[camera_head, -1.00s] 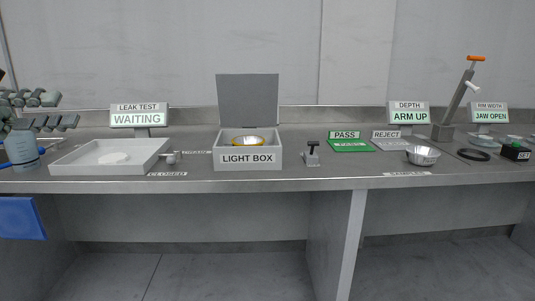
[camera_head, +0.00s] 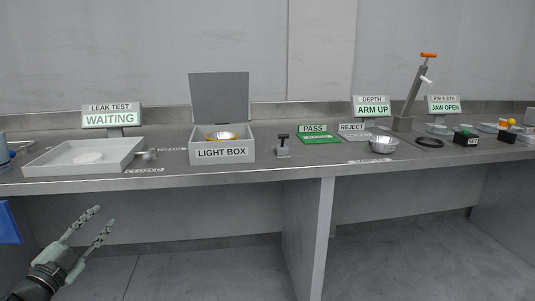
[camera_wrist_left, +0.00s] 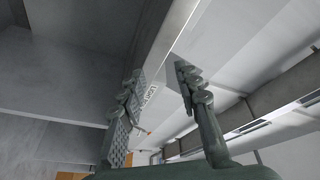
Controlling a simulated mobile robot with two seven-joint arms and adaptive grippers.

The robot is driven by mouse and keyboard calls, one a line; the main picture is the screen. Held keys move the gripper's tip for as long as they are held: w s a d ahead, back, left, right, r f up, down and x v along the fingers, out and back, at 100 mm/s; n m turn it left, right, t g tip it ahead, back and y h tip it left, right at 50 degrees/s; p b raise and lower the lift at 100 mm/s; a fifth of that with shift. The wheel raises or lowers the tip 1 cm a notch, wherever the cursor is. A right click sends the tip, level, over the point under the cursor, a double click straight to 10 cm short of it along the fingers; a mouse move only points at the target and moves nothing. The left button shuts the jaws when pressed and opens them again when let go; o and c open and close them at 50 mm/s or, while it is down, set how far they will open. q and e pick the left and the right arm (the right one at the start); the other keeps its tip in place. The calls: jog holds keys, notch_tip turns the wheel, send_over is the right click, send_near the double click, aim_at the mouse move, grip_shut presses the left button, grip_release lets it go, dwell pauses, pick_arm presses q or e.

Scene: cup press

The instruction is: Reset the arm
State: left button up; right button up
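A grey press arm (camera_head: 413,92) with an orange grip (camera_head: 428,55) leans up to the right from its base at the back right of the counter. The depth display (camera_head: 373,108) beside it reads "ARM UP". My left gripper (camera_head: 103,217) is low at the left, in front of and below the counter edge, far from the press. Its two fingers are apart with nothing between them. The left wrist view also shows the spread, empty fingers (camera_wrist_left: 160,72). My right gripper is not in view.
A white tray (camera_head: 40,162), a light box (camera_head: 222,153) with a gold-rimmed cup inside, a small black-handled lever (camera_head: 282,146) and a green pass mat (camera_head: 318,139) stand on the counter (camera_head: 250,172). A metal cup (camera_head: 384,146) stands near its front edge at the right.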

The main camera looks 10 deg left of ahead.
pick_arm(q)
jog(key=s+d+f+n+g+y, duration=0.1)
jog(key=s+d+f+n+g, duration=0.15)
jog(key=f, duration=0.55)
jog(key=s+d+f+n+g+y, duration=0.1)
jog(key=s+f+n+g+y, duration=0.15)
jog(key=f, duration=0.55)
jog(key=s+d+f+n+g+y, duration=0.1)
jog(key=s+d+f+n+g, duration=0.2)
jog(key=f, duration=0.6)
jog(key=s+d+f+n+g+h, duration=0.1)
jog(key=s+d+f+g, duration=0.3)
jog(key=s+d+f, duration=0.3)
jog(key=s+d+f+n+g+h, duration=0.1)
jog(key=s+d+f+g, duration=0.4)
jog(key=s, duration=0.8)
notch_tip(320, 180, down, 3)
jog(key=d, duration=0.3)
jog(key=shift+s+h, duration=0.35)
jog(key=shift+a, duration=0.1)
